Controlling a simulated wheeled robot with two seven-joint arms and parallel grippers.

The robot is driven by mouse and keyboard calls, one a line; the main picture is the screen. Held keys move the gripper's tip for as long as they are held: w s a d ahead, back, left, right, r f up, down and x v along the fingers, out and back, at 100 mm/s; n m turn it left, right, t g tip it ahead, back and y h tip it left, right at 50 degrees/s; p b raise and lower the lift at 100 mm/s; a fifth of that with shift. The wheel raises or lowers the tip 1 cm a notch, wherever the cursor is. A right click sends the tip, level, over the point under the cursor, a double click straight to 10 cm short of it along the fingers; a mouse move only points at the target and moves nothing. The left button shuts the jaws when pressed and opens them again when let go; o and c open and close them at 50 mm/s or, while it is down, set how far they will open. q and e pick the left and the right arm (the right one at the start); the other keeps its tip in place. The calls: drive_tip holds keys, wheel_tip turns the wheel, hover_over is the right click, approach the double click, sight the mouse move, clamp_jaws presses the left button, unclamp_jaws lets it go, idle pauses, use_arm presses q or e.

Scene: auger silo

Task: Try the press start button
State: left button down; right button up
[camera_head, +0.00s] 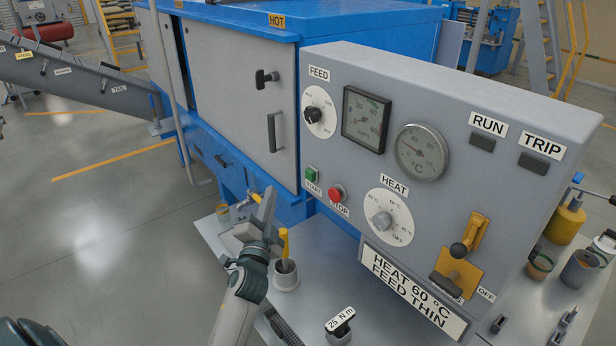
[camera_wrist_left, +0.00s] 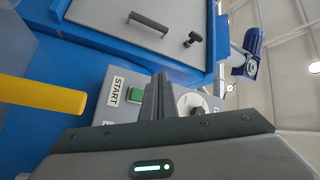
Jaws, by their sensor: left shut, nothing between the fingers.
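The green start button (camera_head: 312,174) is on the lower left of the grey control panel (camera_head: 455,190), above its START label. The red stop button (camera_head: 336,193) is just right of it. My left gripper (camera_head: 267,203) is shut and empty, pointing up, left of and below the start button in the head view. In the left wrist view the start button (camera_wrist_left: 135,95) shows beside the shut fingers (camera_wrist_left: 158,97), with its START label (camera_wrist_left: 115,91) to its left. I cannot tell whether the fingertips touch the panel. My right gripper is not in view.
A yellow-handled tool (camera_head: 284,243) stands in a grey cup near my left wrist. The blue press (camera_head: 250,95) with grey doors is behind. A yellow lever (camera_head: 470,240) and several jars are at right. A bench carries a 25 N m tag (camera_head: 340,320).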

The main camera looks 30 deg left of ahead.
sight(311, 175)
use_arm(q)
drive_tip(key=shift+w+d, duration=0.1)
drive_tip(key=shift+w, duration=0.1)
drive_tip(key=w+d+b, duration=0.2)
drive_tip(key=w+d, duration=0.1)
drive_tip(key=w, duration=0.4)
drive_tip(key=shift+w+b, duration=0.4)
drive_tip(key=shift+d, duration=0.1)
idle(0.4)
idle(1.1)
drive_tip(key=shift+w+d, duration=0.15)
drive_tip(key=shift+w, duration=0.2)
idle(0.8)
